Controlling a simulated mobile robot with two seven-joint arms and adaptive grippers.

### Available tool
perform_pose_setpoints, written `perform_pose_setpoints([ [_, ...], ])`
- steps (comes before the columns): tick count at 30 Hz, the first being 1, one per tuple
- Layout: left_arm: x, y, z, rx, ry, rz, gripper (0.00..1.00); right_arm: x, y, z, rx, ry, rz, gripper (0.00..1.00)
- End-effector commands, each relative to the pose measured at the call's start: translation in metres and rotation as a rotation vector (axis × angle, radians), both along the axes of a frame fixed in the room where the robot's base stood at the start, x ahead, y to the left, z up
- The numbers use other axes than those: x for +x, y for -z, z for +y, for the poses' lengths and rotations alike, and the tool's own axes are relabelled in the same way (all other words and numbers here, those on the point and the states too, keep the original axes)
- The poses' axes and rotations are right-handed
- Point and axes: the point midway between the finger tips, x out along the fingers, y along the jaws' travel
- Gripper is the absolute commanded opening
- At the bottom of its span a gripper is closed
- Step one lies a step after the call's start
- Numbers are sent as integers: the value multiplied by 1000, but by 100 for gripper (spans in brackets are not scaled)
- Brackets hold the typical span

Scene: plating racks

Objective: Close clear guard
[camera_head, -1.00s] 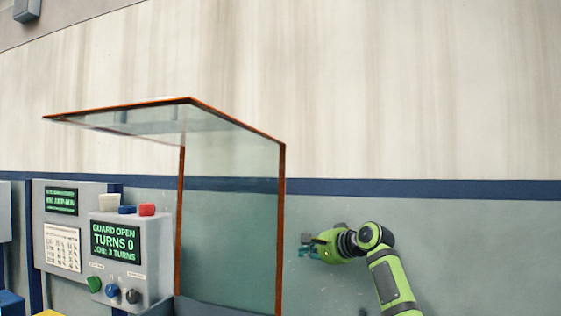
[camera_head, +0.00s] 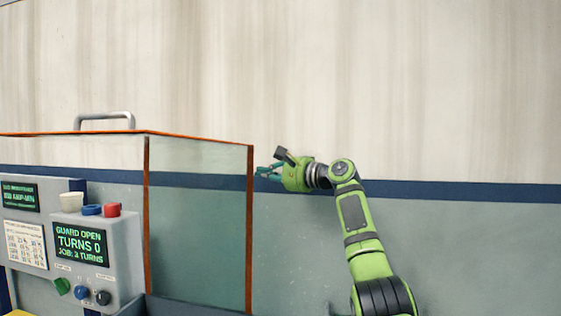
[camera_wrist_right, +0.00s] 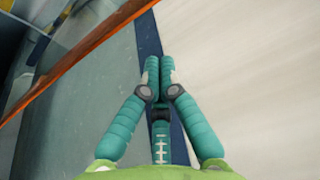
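The clear guard (camera_head: 198,215) is a box of see-through panels with orange edges at the left of the head view. Its top panel is raised nearly level with the view, and a grey bar handle (camera_head: 104,116) shows above its edge. The panel (camera_head: 83,233) by the guard reads GUARD OPEN. My right gripper (camera_head: 266,172) is just right of the guard's upper right corner, apart from it, with teal fingers pointing left. In the right wrist view its fingertips (camera_wrist_right: 159,68) are together with nothing between them. An orange guard edge (camera_wrist_right: 75,65) crosses at left there. My left gripper is not in view.
On the control box are red (camera_head: 113,210), blue (camera_head: 92,210) and white (camera_head: 71,202) parts on top, and a green knob (camera_head: 62,286) in front. The wall (camera_head: 400,90) to the right of the guard is clear.

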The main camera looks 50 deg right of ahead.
Motion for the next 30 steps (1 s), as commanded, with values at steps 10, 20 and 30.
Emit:
perform_pose_setpoints([
  [10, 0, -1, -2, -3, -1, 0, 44, -11, -2, 23, -5, 2, 0, 0],
  [20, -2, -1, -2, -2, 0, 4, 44, -18, -3, 35, -1, 1, 0, 0],
  [30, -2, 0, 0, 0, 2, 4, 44, -18, -3, 35, -4, 0, -2, 0],
])
